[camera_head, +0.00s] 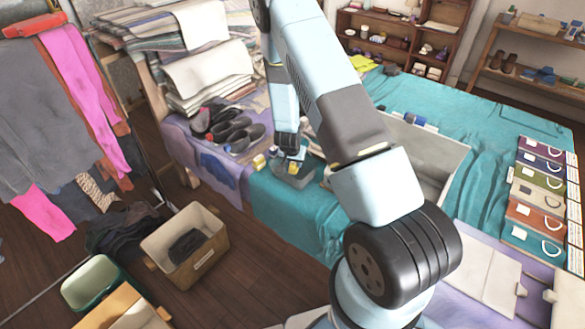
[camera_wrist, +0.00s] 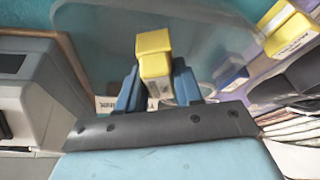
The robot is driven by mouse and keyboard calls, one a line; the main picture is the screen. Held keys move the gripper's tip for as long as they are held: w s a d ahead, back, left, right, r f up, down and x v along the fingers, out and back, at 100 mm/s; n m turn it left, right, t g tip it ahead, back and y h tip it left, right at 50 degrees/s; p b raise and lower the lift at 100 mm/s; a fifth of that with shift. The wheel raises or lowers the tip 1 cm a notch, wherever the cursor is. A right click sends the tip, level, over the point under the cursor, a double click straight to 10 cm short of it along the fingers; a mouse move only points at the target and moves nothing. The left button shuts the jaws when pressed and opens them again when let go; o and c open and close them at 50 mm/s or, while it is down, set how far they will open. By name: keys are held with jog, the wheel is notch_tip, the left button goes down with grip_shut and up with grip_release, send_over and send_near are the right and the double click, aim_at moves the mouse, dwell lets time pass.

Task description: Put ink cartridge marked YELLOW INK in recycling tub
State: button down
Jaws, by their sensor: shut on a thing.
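My gripper (camera_wrist: 158,88) is shut on a yellow cartridge (camera_wrist: 154,50), held between its two blue fingers in the wrist view. The cartridge has a pale label on its lower part, whose print I cannot read. In the head view my gripper (camera_head: 291,153) is low over the front edge of the teal-covered table. A grey, see-through tub (camera_head: 294,178) sits just below it; it also shows behind the cartridge in the wrist view (camera_wrist: 90,35). I cannot tell whether the cartridge is inside its rim. No recycling mark is readable.
Another yellow cartridge (camera_wrist: 288,30) with a pale label lies to the right in the wrist view. Dark shoes (camera_head: 232,130) and stacked rugs (camera_head: 205,65) stand left of the gripper. A large grey box (camera_head: 430,155) stands to the right. A beige bin (camera_head: 215,255) is on the floor.

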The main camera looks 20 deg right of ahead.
aim_at(294, 167)
jog(key=shift+w+f, duration=0.3)
jog(key=shift+f, duration=1.45)
jog(key=c, duration=0.7)
grip_release()
jog(key=shift+c, duration=0.2)
